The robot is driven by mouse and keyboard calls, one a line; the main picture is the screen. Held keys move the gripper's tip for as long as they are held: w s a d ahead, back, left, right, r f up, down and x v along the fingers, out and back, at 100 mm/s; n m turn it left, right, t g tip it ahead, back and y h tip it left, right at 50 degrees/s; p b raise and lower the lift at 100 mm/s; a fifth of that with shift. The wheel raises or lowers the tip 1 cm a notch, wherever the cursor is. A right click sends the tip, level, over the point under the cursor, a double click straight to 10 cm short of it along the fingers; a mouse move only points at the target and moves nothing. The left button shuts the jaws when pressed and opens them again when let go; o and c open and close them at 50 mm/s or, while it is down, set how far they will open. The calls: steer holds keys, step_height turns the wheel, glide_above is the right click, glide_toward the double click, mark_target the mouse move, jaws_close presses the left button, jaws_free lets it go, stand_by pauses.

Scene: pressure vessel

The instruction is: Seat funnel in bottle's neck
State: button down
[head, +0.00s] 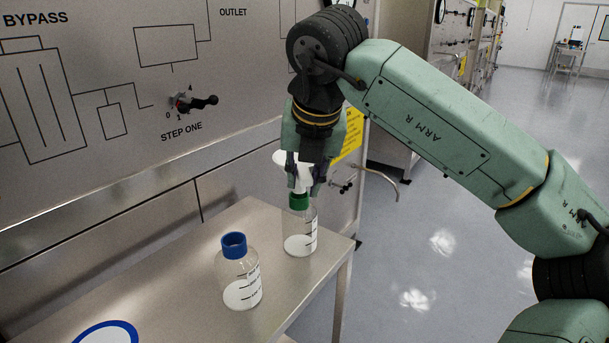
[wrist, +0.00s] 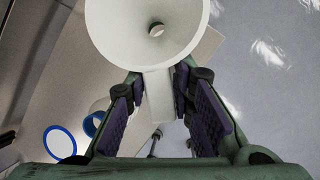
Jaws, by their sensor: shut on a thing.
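A white funnel (head: 281,157) is held in my gripper (head: 305,178) directly over the bottle with the green collar (head: 300,233). My gripper is shut on the funnel's pale tab, between its two dark finger pads. In the wrist view the funnel's wide cone (wrist: 128,30) faces the camera, with its hole showing, and my gripper (wrist: 161,105) is below it. The green-collared bottle stands upright near the table's far right corner. The fingers and funnel cover the bottle's mouth, so I cannot tell whether the spout is inside the neck.
A second bottle with a blue collar (head: 240,272) stands upright nearer on the metal table (head: 170,262). A blue-rimmed white disc (head: 107,333) lies at the table's near left. A panel with a valve handle (head: 198,102) rises behind. Open floor (head: 440,240) is at right.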

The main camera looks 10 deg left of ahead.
steer(key=shift+f+b, duration=1.45)
steer(key=shift+f, duration=0.3)
steer(key=c, duration=1.3)
jaws_free()
steer(key=shift+r, duration=0.1)
steer(key=v, duration=1.2)
